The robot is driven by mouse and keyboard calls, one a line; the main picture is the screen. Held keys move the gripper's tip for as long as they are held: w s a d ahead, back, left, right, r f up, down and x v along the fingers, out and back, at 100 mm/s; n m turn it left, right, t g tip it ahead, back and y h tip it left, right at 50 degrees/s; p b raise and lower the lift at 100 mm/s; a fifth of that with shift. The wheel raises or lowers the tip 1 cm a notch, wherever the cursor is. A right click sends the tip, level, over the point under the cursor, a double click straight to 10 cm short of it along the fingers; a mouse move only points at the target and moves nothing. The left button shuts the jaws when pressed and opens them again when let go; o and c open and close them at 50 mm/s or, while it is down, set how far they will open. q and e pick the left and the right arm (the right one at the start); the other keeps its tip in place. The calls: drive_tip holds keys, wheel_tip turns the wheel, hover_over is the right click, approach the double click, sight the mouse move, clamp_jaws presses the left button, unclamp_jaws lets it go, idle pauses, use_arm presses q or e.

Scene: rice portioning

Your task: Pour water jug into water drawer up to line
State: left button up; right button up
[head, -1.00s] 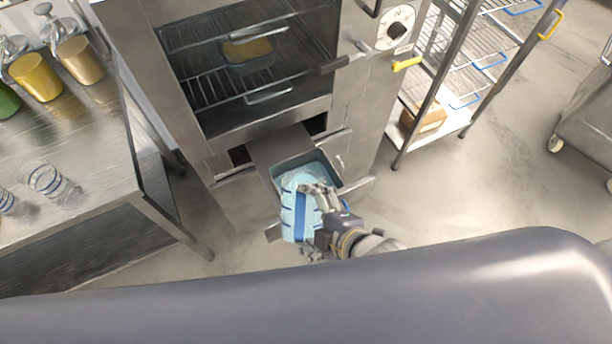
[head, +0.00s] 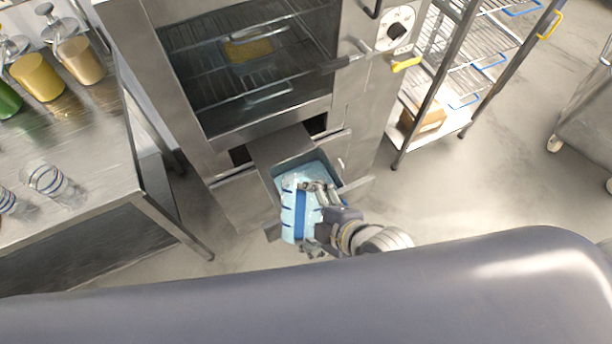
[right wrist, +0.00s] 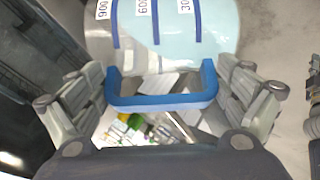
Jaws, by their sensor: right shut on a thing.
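The clear water jug (head: 296,222) with blue bands leans over the open water drawer (head: 338,168) at the bottom of the steel cabinet. Pale blue water (head: 316,170) shows inside the drawer beyond the jug's mouth. My right gripper (head: 318,220) is shut on the jug's blue handle. In the right wrist view the handle (right wrist: 162,102) sits between the fingers, and the jug (right wrist: 185,35) shows marks 900, 600 and 300, with pale blue water toward the 300 side. The drawer's fill line cannot be made out. My left gripper is out of view.
The glass-fronted steel cabinet (head: 205,165) stands behind the drawer, with a yellow item (head: 248,48) on its rack. A steel table (head: 95,205) with glasses and pump containers is at left. A wire shelf (head: 465,55) is at right. Floor right of the drawer is clear.

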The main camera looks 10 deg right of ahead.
drive_tip(key=shift+w+d+r+p, duration=0.15)
drive_tip(key=shift+w+r+p, duration=0.05)
drive_tip(key=shift+w+p, duration=0.15)
idle(0.5)
drive_tip(key=shift+g, duration=0.4)
drive_tip(key=shift+w, duration=0.15)
drive_tip(key=shift+r, duration=0.1)
idle(0.5)
